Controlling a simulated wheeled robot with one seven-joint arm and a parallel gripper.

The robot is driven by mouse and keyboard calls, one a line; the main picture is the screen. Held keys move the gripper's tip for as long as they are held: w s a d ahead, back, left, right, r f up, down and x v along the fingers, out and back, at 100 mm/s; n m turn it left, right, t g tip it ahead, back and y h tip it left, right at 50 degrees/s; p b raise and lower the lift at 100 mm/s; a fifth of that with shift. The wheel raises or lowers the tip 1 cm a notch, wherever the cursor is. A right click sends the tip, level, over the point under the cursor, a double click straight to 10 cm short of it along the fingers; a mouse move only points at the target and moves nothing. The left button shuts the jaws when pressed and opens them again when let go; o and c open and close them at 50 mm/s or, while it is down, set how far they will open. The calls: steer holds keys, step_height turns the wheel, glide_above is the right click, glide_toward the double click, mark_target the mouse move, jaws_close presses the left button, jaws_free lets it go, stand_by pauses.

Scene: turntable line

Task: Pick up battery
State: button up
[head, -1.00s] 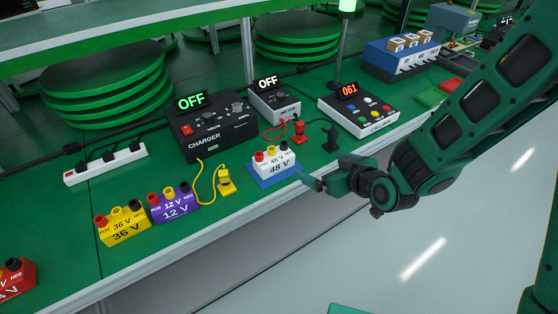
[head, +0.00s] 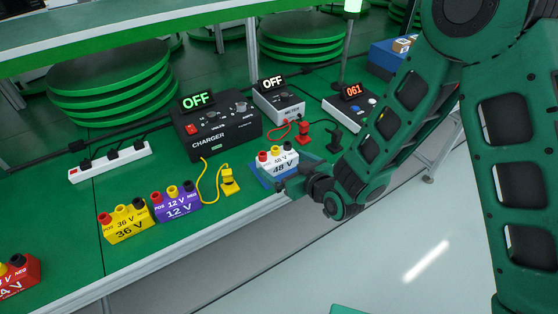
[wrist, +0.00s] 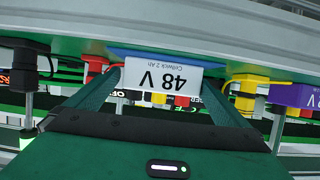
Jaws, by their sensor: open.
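Several batteries stand on the green bench. The white 48 V battery (head: 284,163), with red, yellow and dark terminals on top, sits on a blue pad (head: 262,178). My gripper (head: 287,181) is open at its front side. In the wrist view the white battery (wrist: 163,78) shows upside down between the two green fingers (wrist: 163,95), with no clear grip on it. A purple 12 V battery (head: 176,203) and a yellow 36 V battery (head: 126,224) stand to the left. A red battery (head: 17,277) is cut off at the left edge.
A black charger (head: 215,132) and a meter (head: 279,102), both reading OFF, stand behind. A yellow plug (head: 230,182) is left of the white battery; red (head: 304,130) and black (head: 334,141) plugs are behind it. A power strip (head: 110,162) lies at the left.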

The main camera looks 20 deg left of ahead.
mark_target(278, 159)
steer(key=shift+x, duration=1.9)
steer(key=shift+a+r, duration=0.1)
steer(key=c, duration=1.4)
steer(key=shift+o, duration=0.2)
steer(key=shift+r, duration=0.15)
